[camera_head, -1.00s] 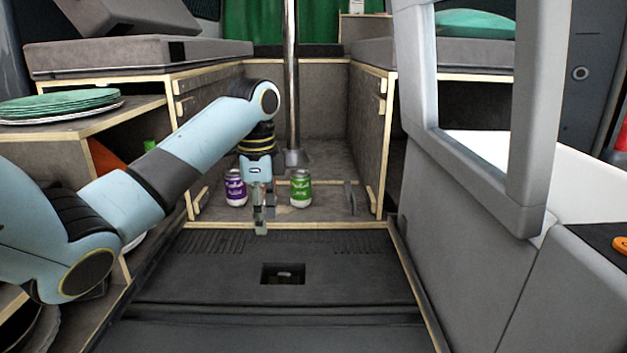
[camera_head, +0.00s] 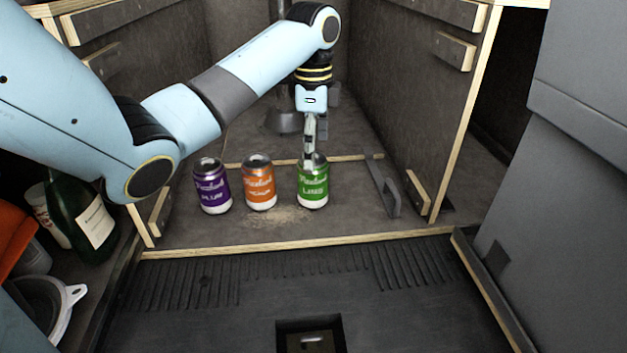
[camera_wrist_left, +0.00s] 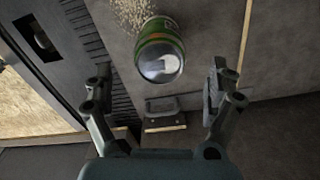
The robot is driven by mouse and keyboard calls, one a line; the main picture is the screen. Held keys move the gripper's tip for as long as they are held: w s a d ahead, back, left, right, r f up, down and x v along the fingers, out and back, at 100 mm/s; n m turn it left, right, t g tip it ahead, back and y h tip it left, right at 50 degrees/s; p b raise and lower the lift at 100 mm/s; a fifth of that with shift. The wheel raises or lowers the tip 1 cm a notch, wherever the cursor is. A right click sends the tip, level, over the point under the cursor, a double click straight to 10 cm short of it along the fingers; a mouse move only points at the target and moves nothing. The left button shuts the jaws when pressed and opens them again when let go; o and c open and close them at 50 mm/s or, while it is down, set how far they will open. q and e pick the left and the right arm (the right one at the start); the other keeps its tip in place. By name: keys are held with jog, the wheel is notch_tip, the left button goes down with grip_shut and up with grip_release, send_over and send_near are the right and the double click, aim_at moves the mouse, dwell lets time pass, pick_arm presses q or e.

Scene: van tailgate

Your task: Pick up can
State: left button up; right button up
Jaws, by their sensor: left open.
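Three cans stand upright in a row on the grey floor: a purple can (camera_head: 212,187), an orange can (camera_head: 259,183) and a green can (camera_head: 313,187) at the right. My left gripper (camera_head: 313,150) points down just above the green can, at its far side. In the left wrist view the gripper (camera_wrist_left: 160,72) is open and empty, with its fingers spread wide. There the green can (camera_wrist_left: 158,28) shows its silver top between and beyond the fingertips. I cannot tell whether a finger touches it. My right gripper is not in view.
A black handle (camera_head: 385,188) stands right of the green can. Wood-edged panels flank the floor, and a dark ribbed step (camera_head: 270,280) lies in front. A green bottle (camera_head: 82,215) stands at the left.

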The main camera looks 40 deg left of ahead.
aim_at(312, 174)
pick_arm(q)
jog(key=shift+f, duration=0.95)
jog(key=shift+f+b, duration=0.4)
jog(key=shift+f, duration=0.15)
notch_tip(312, 174, down, 4)
jog(key=shift+s+a+b, duration=0.1)
jog(key=shift+b, duration=0.8)
jog(key=shift+f, duration=0.25)
jog(key=shift+r, duration=0.1)
jog(key=c, duration=1.5)
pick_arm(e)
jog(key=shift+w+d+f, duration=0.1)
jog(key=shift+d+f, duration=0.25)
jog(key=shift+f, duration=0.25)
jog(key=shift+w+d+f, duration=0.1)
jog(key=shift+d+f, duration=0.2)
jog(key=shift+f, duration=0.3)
